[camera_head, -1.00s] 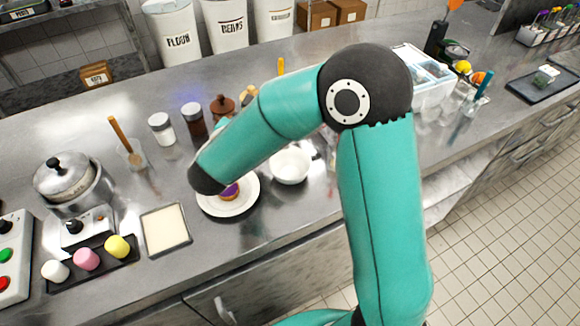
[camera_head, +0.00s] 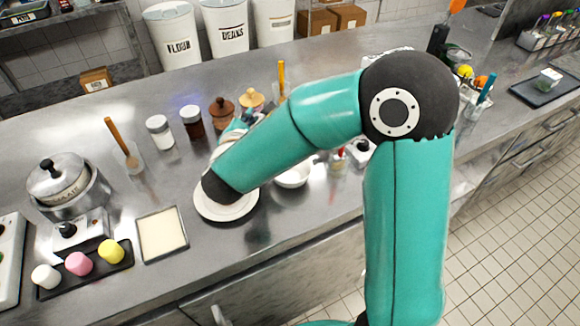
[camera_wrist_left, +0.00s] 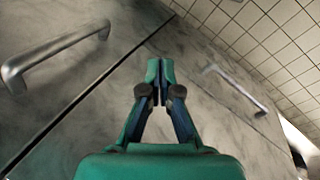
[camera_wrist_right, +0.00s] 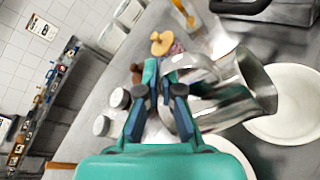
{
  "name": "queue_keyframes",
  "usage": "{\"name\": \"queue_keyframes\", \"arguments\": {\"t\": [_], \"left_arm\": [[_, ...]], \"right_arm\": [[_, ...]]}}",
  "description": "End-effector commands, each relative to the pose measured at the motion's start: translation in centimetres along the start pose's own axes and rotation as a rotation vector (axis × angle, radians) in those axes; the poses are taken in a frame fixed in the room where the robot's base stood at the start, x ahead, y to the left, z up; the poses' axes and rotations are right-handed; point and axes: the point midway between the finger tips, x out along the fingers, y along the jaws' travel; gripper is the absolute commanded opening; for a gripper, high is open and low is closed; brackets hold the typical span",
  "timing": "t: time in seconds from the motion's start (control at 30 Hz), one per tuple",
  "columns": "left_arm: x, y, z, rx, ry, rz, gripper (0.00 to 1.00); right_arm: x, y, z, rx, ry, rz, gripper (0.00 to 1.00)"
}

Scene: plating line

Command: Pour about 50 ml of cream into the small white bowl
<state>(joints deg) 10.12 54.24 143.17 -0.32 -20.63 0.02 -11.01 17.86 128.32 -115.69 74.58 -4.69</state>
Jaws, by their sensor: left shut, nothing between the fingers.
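The small white bowl (camera_head: 294,179) stands on the steel counter, partly hidden behind my right forearm. It shows large in the right wrist view (camera_wrist_right: 298,112). My right gripper (camera_wrist_right: 163,72) is nearly closed, with the handle of a steel pitcher (camera_wrist_right: 236,92) at its fingers. The pitcher's mouth faces the bowl's side; its contents cannot be seen. In the head view the forearm hides the pitcher and most of this gripper (camera_head: 238,126). My left gripper (camera_wrist_left: 160,72) is shut and empty before the cabinet fronts, below the counter.
A white plate (camera_head: 232,213) lies left of the bowl, partly under my forearm. Jars (camera_head: 160,131), a pot (camera_head: 62,183), a tray of coloured pieces (camera_head: 118,267) and a square cream-coloured pan (camera_head: 161,236) stand to the left. The counter's front strip near the plate is clear.

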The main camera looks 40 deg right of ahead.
Motion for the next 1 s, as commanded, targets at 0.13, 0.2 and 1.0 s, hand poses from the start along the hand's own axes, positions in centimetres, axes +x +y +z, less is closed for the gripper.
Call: {"name": "queue_keyframes", "arguments": {"t": [0.13, 0.2, 1.0], "left_arm": [[1.0, -0.4, 0.0, 0.000, 0.000, 0.000, 0.00], [1.5, -0.6, 0.0, 0.000, 0.000, 0.000, 0.00], [4.0, -1.4, 0.0, 0.000, 0.000, 0.000, 0.00]], "right_arm": [[0.0, -0.4, 0.0, 0.028, -0.003, 0.011, 0.00], [0.0, -0.5, 0.0, 0.041, -0.003, 0.016, 0.00], [-0.3, -1.2, 0.6, 0.124, -0.007, 0.045, 0.00]]}}
